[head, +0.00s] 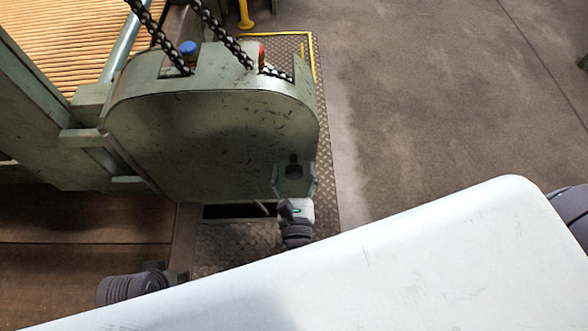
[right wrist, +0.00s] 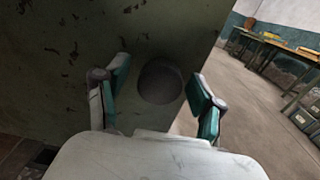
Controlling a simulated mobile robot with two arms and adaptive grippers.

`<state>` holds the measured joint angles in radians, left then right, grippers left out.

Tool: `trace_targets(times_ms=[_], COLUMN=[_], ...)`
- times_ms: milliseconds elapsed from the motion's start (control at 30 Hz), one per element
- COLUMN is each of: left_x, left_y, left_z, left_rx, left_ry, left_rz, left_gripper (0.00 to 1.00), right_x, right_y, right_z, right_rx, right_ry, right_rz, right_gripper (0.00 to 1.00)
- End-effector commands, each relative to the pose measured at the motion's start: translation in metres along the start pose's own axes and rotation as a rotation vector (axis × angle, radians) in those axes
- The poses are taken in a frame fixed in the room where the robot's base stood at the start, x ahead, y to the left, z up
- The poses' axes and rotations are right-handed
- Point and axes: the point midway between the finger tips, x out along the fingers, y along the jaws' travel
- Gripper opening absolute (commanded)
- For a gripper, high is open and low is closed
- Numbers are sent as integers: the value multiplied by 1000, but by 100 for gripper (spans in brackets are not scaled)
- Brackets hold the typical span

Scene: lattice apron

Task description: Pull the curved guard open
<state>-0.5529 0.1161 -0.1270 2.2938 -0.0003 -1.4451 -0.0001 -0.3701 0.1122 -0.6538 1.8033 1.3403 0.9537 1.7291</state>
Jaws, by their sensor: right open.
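The curved guard (head: 215,145) is a worn green metal cover with a rounded top, standing upright at the machine's near end. A dark round knob (right wrist: 160,82) sits on its face near the right edge; it also shows in the head view (head: 294,171). My right gripper (head: 294,178) is at the guard's lower right. In the right wrist view its open fingers (right wrist: 157,82) stand on either side of the knob, with a gap on both sides. I cannot tell how far the tips reach past it. My left gripper does not show.
Chains (head: 224,38) hang over the guard's top, near a blue cap (head: 188,48) and a red one. A slatted roller bed (head: 60,35) lies behind left. A dark opening (head: 235,211) is below the guard. Clear concrete floor (head: 430,90) lies to the right.

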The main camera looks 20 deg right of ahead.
Motion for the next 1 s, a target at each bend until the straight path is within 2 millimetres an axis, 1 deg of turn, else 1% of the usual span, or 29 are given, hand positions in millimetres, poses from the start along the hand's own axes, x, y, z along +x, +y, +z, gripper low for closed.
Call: trace_targets(times_ms=[267,300,667,700,1000], left_x=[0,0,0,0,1], left_y=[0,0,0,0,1], left_z=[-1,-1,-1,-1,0], left_rx=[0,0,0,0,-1], left_ry=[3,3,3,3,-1], left_rz=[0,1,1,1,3], left_gripper=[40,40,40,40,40], right_x=[1,1,1,1,-1], right_y=[0,0,0,0,-1], right_z=[0,0,0,0,-1], right_rx=[-1,-1,-1,-1,0], right_ry=[0,0,0,0,1], right_rz=[0,0,0,0,-3], right_gripper=[68,62,2,0,0])
